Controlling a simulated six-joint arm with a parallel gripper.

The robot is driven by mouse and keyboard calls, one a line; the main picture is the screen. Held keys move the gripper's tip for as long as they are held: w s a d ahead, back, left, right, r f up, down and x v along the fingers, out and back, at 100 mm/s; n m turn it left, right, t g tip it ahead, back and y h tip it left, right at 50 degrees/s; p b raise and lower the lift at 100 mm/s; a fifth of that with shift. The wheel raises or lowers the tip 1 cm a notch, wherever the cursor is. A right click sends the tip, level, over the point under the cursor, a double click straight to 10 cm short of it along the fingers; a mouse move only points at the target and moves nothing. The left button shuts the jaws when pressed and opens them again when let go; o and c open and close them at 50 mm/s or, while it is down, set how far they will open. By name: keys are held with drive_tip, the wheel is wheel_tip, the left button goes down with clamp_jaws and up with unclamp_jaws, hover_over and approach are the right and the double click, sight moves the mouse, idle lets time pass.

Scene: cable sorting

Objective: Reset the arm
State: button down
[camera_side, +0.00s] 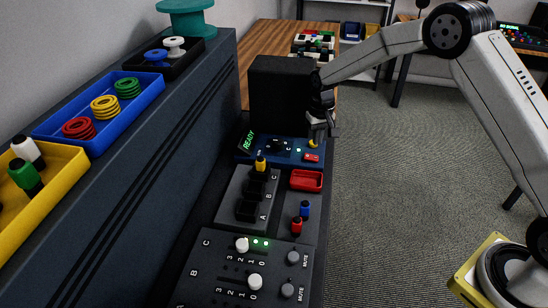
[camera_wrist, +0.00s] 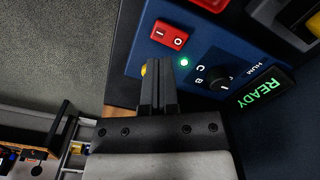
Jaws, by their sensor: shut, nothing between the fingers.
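My gripper (camera_side: 319,133) hangs over the right end of the blue panel in the side view. Its two fingers are together, with nothing visible between them, and they also show in the wrist view (camera_wrist: 159,83). The blue panel (camera_wrist: 150,60) carries a red rocker switch (camera_wrist: 170,34), a lit green light (camera_wrist: 183,62), a black knob (camera_wrist: 218,80) and a green READY display (camera_wrist: 264,92). A yellow part (camera_wrist: 143,70) shows just beside the fingertips and is partly hidden by them. I cannot tell whether the fingers touch it.
A black box (camera_side: 280,95) stands behind the panel. In front are a red tray (camera_side: 307,181), a block with slots and a yellow-topped plug (camera_side: 260,163), blue (camera_side: 305,209) and red plugs (camera_side: 297,226), and a slider panel (camera_side: 195,285). A dark cabinet (camera_side: 180,150) with bins stands left. Open floor lies right.

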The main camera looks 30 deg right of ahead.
drive_tip(key=shift+r, duration=0.9)
drive_tip(key=shift+s+a+r, duration=0.1)
drive_tip(key=shift+s+r, duration=0.15)
drive_tip(key=shift+s, duration=0.15)
drive_tip(key=s+a+r+n+t, duration=0.1)
drive_tip(key=s+r, duration=0.1)
drive_tip(key=s, duration=1)
drive_tip(key=s+a+r+n+t, duration=0.1)
drive_tip(key=s+a+r+n, duration=0.1)
drive_tip(key=s, duration=1.1)
drive_tip(key=shift+r+t, duration=0.25)
drive_tip(key=shift+t, duration=0.05)
